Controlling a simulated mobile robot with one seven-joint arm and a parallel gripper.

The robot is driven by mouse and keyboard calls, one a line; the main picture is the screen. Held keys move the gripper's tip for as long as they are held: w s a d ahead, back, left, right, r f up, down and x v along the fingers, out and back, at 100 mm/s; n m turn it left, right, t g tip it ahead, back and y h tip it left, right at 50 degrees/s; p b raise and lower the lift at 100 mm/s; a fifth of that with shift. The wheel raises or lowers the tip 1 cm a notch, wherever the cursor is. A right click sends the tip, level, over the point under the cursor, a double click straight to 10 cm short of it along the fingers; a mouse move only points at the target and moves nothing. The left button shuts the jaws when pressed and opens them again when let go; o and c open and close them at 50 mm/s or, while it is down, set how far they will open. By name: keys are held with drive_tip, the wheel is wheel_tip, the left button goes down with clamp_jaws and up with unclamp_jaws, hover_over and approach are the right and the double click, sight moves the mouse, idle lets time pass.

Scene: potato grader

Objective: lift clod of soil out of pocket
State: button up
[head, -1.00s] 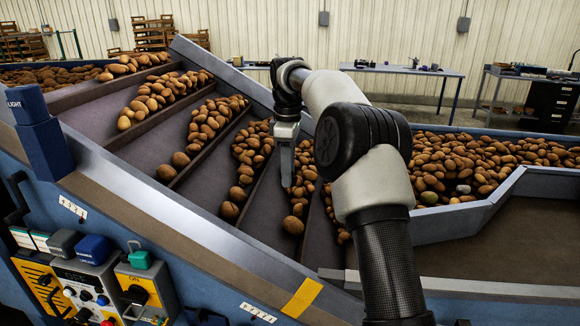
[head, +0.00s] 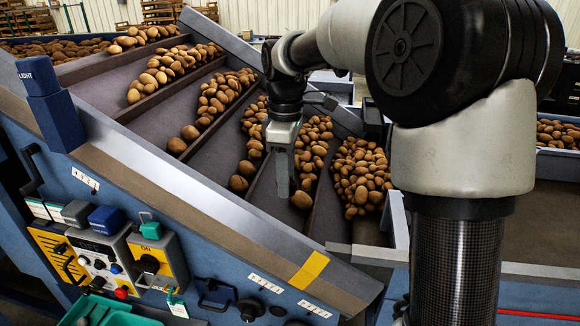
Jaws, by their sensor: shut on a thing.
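My gripper (head: 283,188) reaches down, fingers pointing at the sloping brown deck, among the potatoes near the lower end of one pocket (head: 268,205). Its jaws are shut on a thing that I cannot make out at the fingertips. I cannot pick out the clod of soil from the brown potatoes around it. A single potato (head: 301,200) lies just right of the fingertips. Another potato (head: 238,183) lies to the left, at the low end of a row.
Slats (head: 165,95) divide the deck into pockets with rows of potatoes. A grey metal rail (head: 190,190) with a yellow stripe (head: 308,270) edges the near side. A control panel (head: 110,258) is front left, above a green tray (head: 100,312). Bare deck lies left of my gripper.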

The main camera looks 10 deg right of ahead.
drive_tip(key=s+a+b, duration=0.2)
drive_tip(key=s, duration=0.4)
drive_tip(key=s+a+b, duration=0.2)
drive_tip(key=s+a, duration=0.1)
drive_tip(key=s, duration=0.4)
drive_tip(key=shift+s, duration=0.3)
